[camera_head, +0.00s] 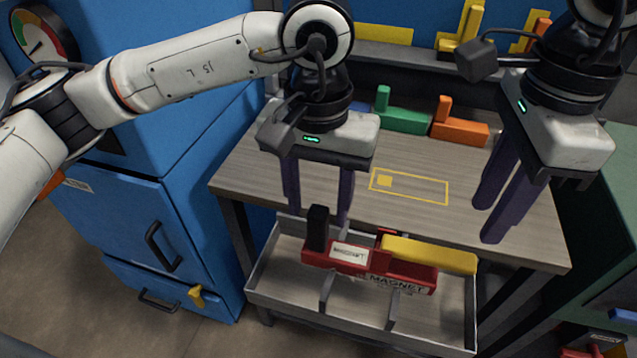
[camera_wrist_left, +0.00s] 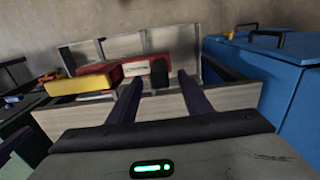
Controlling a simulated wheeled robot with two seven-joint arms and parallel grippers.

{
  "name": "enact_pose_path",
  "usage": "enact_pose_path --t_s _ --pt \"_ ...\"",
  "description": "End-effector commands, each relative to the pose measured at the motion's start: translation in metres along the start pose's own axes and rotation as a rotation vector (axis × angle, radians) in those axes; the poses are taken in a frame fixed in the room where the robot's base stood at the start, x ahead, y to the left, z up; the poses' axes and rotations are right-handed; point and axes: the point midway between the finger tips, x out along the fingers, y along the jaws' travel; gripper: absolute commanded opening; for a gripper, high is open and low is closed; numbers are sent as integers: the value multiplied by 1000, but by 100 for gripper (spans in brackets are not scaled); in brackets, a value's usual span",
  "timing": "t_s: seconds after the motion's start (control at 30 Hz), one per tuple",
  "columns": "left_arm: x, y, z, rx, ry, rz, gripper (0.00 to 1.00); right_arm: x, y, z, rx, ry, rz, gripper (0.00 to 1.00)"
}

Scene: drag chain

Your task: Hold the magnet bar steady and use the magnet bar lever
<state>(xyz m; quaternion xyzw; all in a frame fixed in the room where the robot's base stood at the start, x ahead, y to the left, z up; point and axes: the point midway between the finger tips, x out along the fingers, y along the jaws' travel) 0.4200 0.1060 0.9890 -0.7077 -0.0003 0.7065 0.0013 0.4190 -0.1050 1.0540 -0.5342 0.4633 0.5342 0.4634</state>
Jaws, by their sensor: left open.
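The magnet bar is a red bar (camera_head: 398,268) with white labels, lying in the grey tray (camera_head: 350,334) below the table's front edge. A black upright lever (camera_head: 317,240) stands at its left end. My left gripper (camera_head: 318,217) is open and points down, its two purple fingers apart to either side of the lever's top in the head view. In the left wrist view the black lever (camera_wrist_left: 160,73) appears between the fingertips, with the red bar (camera_wrist_left: 112,68) to its left. Contact cannot be told. My right gripper (camera_head: 488,223) is open and empty over the table's right side.
A yellow bar (camera_head: 430,254) lies behind the red bar. The wooden table (camera_head: 400,216) has a yellow outlined rectangle and is mostly clear. Green (camera_head: 403,120) and orange (camera_head: 460,132) L-shaped blocks stand at its back. A blue cabinet (camera_head: 140,215) stands on the left.

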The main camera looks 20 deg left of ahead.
Motion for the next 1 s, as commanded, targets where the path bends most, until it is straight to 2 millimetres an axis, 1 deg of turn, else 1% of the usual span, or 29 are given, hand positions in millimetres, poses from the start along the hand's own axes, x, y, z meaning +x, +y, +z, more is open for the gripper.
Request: enact_pose_path --t_s 0.03,0.1,0.3,0.4,0.5,0.77,1.0 --pt "10 -1 1 0 -5 -1 45 0 0 0 0 0 0 31" --pt "23 0 1 -1 -5 0 45 0 0 0 0 0 0 31" --pt "50 0 1 -2 -3 1 45 0 0 0 0 0 0 31" --pt "58 0 1 -1 -2 2 45 0 0 0 0 0 0 31" --pt "62 0 1 -1 -1 2 45 0 0 0 0 0 0 31" --pt "62 0 1 -1 -1 2 45 0 0 0 0 0 0 31" --pt "62 0 1 -1 -1 3 5 0 0 0 0 0 0 31"
